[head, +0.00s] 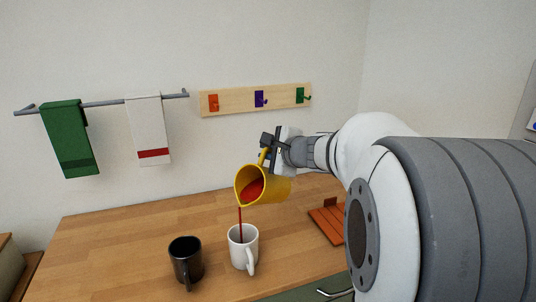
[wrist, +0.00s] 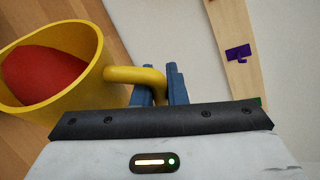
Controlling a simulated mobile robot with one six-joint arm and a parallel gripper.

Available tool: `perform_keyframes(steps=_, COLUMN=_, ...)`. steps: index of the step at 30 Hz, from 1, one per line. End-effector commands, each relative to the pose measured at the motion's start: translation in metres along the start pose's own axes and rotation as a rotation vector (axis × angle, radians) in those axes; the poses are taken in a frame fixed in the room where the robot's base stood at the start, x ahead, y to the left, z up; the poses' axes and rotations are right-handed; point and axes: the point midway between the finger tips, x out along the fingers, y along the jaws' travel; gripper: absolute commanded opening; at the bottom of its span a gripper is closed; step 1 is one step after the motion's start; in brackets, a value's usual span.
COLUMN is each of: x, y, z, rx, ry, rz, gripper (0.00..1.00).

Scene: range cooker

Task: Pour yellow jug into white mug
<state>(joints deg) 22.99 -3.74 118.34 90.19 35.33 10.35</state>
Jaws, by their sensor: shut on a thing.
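The yellow jug (head: 275,190) is tilted to the left above the white mug, with red liquid inside. A thin red stream runs from its lip down into the white mug (head: 243,248). The mug stands upright on the wooden counter, its handle toward the front; its liquid level cannot be seen. My gripper (head: 268,146) is shut on the jug's handle at the right of the jug. In the wrist view the blue fingers (wrist: 160,86) close around the yellow handle, and the jug (wrist: 84,82) shows red liquid near its rim.
A black mug (head: 186,260) stands on the counter left of the white mug. A reddish-brown slatted item (head: 327,222) lies to the right. A hook board (head: 255,99) and a rail with a green towel (head: 67,140) and a white towel (head: 148,130) are on the wall.

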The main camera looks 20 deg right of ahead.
Motion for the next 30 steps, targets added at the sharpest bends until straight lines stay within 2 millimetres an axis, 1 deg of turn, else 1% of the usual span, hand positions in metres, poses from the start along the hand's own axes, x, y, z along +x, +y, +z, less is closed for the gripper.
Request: perform_keyframes(steps=30, x=-0.0026, y=0.0025, z=0.0073, rx=-0.071, ry=0.013, rz=-0.031, gripper=0.0)
